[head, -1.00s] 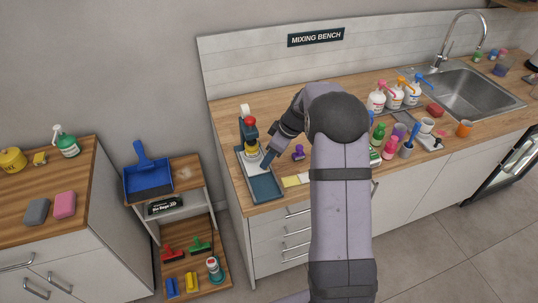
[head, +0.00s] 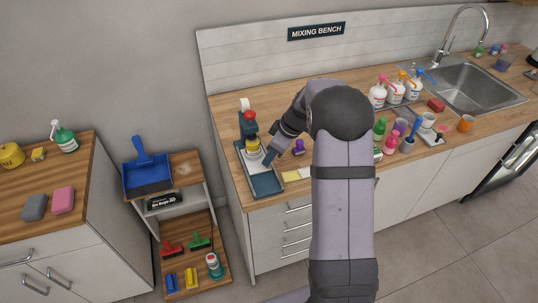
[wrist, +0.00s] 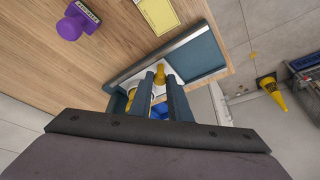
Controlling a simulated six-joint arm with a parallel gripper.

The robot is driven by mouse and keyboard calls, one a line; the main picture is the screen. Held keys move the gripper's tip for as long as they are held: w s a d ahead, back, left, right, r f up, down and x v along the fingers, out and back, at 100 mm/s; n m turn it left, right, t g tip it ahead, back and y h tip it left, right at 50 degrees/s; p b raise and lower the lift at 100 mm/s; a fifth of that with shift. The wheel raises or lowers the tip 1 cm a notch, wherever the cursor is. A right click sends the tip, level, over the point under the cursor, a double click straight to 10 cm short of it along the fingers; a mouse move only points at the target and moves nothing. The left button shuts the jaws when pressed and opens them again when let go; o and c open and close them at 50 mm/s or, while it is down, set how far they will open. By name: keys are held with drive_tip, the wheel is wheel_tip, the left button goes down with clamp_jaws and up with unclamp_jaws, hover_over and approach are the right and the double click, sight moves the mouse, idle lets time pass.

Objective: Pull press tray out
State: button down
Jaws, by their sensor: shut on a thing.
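The press stands at the left end of the mixing bench, with a red knob (head: 249,117) on top and a yellow part below it. Its flat dark-blue press tray (head: 265,184) lies low at the bench's front left, with a bare blue section toward the front edge. My gripper (head: 268,158) is down at the tray's right side. The exact grip is partly hidden.
A purple stamp-like object (head: 299,147) and a yellow pad (head: 291,176) lie right of the tray. Pump bottles (head: 378,97) and several small bottles stand farther right. A blue dustpan (head: 147,172) sits on the lower shelf unit at left.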

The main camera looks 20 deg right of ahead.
drive_tip(key=s+b, duration=0.5)
drive_tip(key=s, duration=0.3)
drive_tip(key=shift+s, duration=0.3)
drive_tip(key=c, duration=1.6)
unclamp_jaws()
drive_tip(key=shift+s, duration=0.15)
drive_tip(key=shift+c, duration=0.2)
drive_tip(key=shift+r, duration=0.1)
drive_tip(key=b+v, duration=0.2)
drive_tip(key=v, duration=0.5)
drive_tip(key=shift+r, duration=0.1)
